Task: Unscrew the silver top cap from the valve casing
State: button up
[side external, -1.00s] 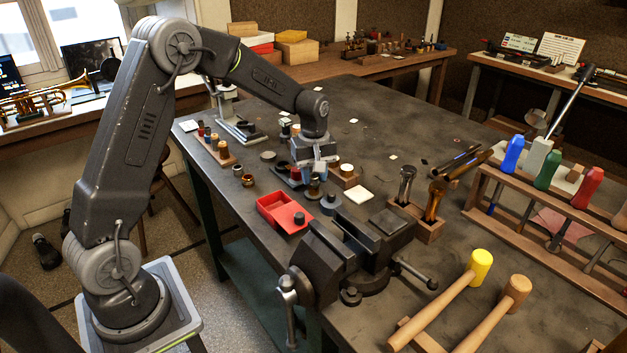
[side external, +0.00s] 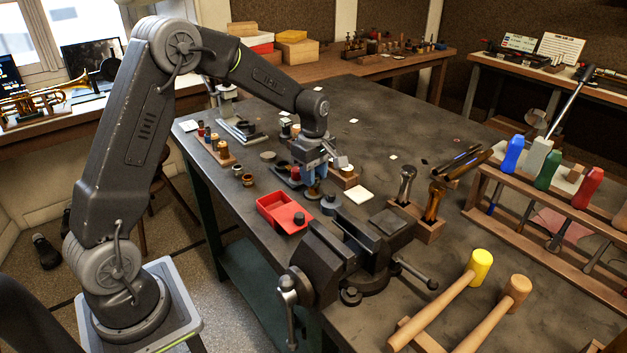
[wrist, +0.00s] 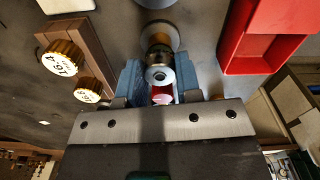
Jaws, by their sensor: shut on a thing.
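The darker brass valve casing (wrist: 158,48) is seen just beyond the cap, on a round base. In the side view my gripper (side external: 316,178) points straight down at the work, and its fingers hide the cap and most of the casing. I cannot tell whether the cap's thread is loose.
A red tray (side external: 273,203) lies close by, towards the bench's near-left edge. A wooden block (wrist: 78,52) with two brass knurled pieces stands beside my gripper. A dark vise (side external: 330,262) stands nearer the camera.

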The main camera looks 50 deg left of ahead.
jog(key=n, duration=0.2)
jog(key=shift+n, duration=0.3)
jog(key=o, duration=1.3)
jog(key=shift+c, duration=0.2)
jog(key=m, duration=1.6)
